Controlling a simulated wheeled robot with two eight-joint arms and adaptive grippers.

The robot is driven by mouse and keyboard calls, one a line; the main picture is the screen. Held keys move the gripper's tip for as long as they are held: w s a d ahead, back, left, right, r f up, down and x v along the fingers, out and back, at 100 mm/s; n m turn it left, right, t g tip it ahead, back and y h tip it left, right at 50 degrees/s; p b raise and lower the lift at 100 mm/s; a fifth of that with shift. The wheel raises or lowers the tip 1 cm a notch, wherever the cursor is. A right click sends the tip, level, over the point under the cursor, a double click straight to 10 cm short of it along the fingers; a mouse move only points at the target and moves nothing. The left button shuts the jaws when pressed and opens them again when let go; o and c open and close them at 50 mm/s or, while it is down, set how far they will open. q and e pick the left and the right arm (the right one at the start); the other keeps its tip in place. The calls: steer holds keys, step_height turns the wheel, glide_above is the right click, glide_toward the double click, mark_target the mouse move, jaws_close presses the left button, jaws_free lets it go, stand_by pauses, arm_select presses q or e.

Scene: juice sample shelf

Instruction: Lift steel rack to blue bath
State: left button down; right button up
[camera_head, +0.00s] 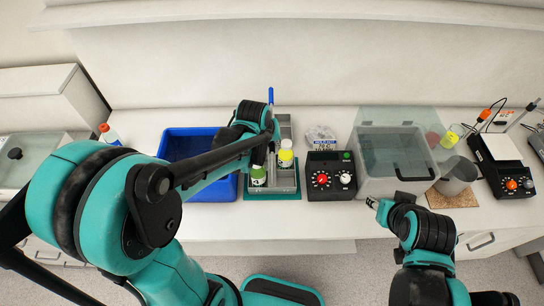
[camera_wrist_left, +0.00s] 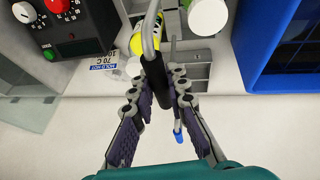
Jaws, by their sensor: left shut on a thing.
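The steel rack (camera_head: 284,128) is a grey tray with bottles in it, over a green mat (camera_head: 256,196). A yellow bottle (camera_head: 286,155) and a green-labelled white-capped bottle (camera_head: 258,177) show in it. My left gripper (camera_head: 271,150) is above the rack. In the left wrist view the gripper (camera_wrist_left: 158,88) is shut on the black grip of the rack's bent steel handle (camera_wrist_left: 150,38). I cannot tell whether the rack is clear of the mat. The blue bath (camera_head: 166,150) is just left of the rack, partly hidden by my left arm. My right gripper (camera_head: 373,203) is by the counter's front edge; its jaw opening is unclear.
A black control box (camera_head: 331,183) with red and white knobs stands right of the rack. A clear-lidded bath (camera_head: 394,184) is beyond it. A small labelled packet (camera_head: 320,137) lies behind the box. A red-capped bottle (camera_head: 108,134) stands left of the blue bath. A blue rod (camera_head: 270,96) sticks up behind the rack.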

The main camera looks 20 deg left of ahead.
arm_select(q)
step_height(320, 180, up, 10)
steer(key=shift+p, duration=0.85)
steer(key=shift+r, duration=0.15)
step_height(320, 180, up, 8)
steer(key=p, duration=0.6)
steer(key=shift+f, duration=0.2)
steer(key=s+a, duration=0.3)
steer(key=a, duration=1)
steer(key=shift+p, duration=0.35)
steer(key=shift+s, duration=0.1)
steer(key=shift+d, duration=0.1)
